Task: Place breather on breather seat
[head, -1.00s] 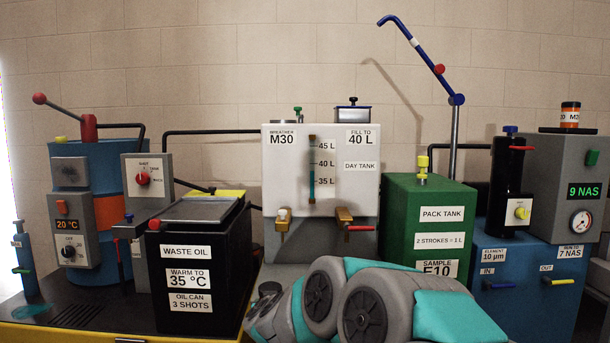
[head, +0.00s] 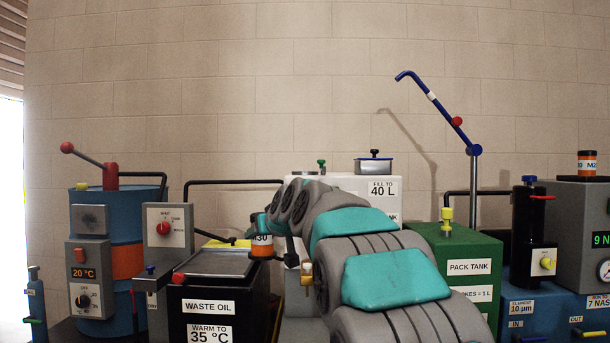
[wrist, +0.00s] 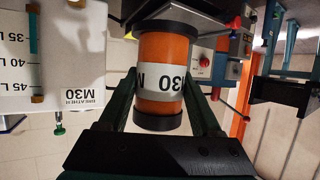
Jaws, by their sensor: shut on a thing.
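The breather is an orange cylinder with black ends and a white M30 band. It shows at my gripper in the head view (head: 261,243) and large in the wrist view (wrist: 161,85). My gripper (wrist: 163,100) is shut on it, one finger on each side. The white day tank (head: 345,181) is behind my arm, mostly hidden. Its BREATHER M30 label (wrist: 82,94) shows upside down in the wrist view. I cannot make out the breather seat for certain.
A green-topped fitting (head: 321,166) and a filler cap (head: 374,163) stand on the day tank. A green pack tank (head: 470,249) stands right. Another orange canister (head: 587,163) sits far right.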

